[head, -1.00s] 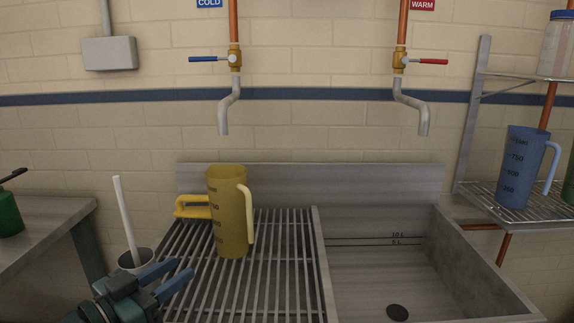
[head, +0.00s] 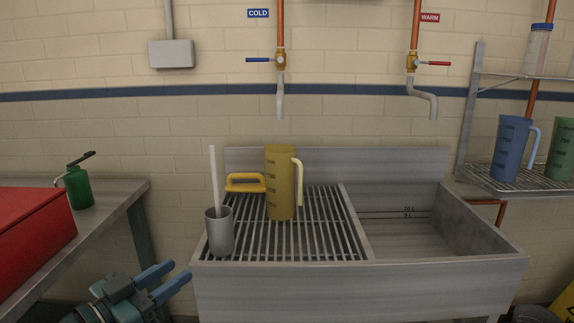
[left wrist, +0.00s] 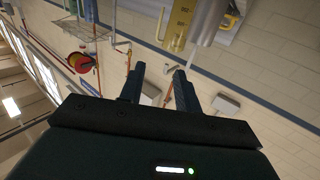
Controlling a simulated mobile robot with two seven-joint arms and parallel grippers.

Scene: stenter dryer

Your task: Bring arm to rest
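My left gripper (head: 160,284) is at the lower left of the head view, in front of the sink unit and below the rack's level. Its two blue fingers are apart with nothing between them. In the left wrist view the fingers (left wrist: 157,88) are also apart and empty, with the wall and pipes beyond. My right gripper is in neither view.
A yellow jug (head: 281,183), a yellow-handled item (head: 246,182) and a grey cup (head: 220,234) with a white rod stand on the slatted rack beside the basin (head: 440,235). A table (head: 118,200) at left holds a red box (head: 30,235) and green bottle (head: 78,188).

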